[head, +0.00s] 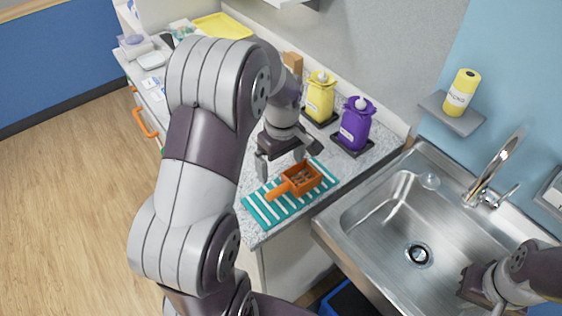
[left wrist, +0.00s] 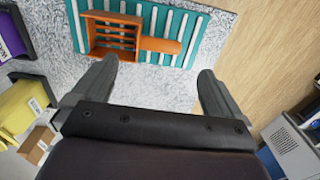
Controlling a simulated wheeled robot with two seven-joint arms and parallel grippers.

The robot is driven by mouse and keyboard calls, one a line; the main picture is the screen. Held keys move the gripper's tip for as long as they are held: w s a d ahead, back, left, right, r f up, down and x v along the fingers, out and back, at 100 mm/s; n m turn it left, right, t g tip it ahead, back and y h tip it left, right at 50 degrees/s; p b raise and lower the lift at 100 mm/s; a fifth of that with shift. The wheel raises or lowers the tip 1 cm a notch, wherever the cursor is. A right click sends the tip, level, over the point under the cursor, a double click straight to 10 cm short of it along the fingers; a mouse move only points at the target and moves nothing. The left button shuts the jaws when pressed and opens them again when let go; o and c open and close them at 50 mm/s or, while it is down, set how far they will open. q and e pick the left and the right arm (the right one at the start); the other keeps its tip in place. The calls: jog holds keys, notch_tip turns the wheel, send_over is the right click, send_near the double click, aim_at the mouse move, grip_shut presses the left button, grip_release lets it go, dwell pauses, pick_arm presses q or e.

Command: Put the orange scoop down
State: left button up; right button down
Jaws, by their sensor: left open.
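The orange scoop (head: 302,179) lies on a teal-and-white striped mat (head: 258,211) on the counter, its handle pointing to the lower left. In the left wrist view, the scoop (left wrist: 112,38) rests on the mat (left wrist: 205,22) with its slatted basket at left and handle at right. My left gripper (head: 281,162) is open and empty, just above and behind the scoop in the head view. In the left wrist view, the fingers (left wrist: 158,70) stand apart with the scoop beyond them, not between them. My right gripper (head: 476,288) is over the sink; its fingers are not clear.
A yellow bottle (head: 320,97) and a purple bottle (head: 356,125) stand on dark trays behind the mat. The steel sink (head: 385,215) with its faucet (head: 497,160) is at right. A yellow tray (head: 222,25) lies at the far counter end. Orange drawer handles (head: 146,124) face left.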

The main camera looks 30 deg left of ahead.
pick_arm(q)
jog(key=s+d+m+t, duration=0.1)
jog(key=s+d+m, duration=0.8)
jog(key=m, duration=0.4)
jog(key=shift+s+m+t, duration=0.3)
jog(key=shift+s, duration=0.45)
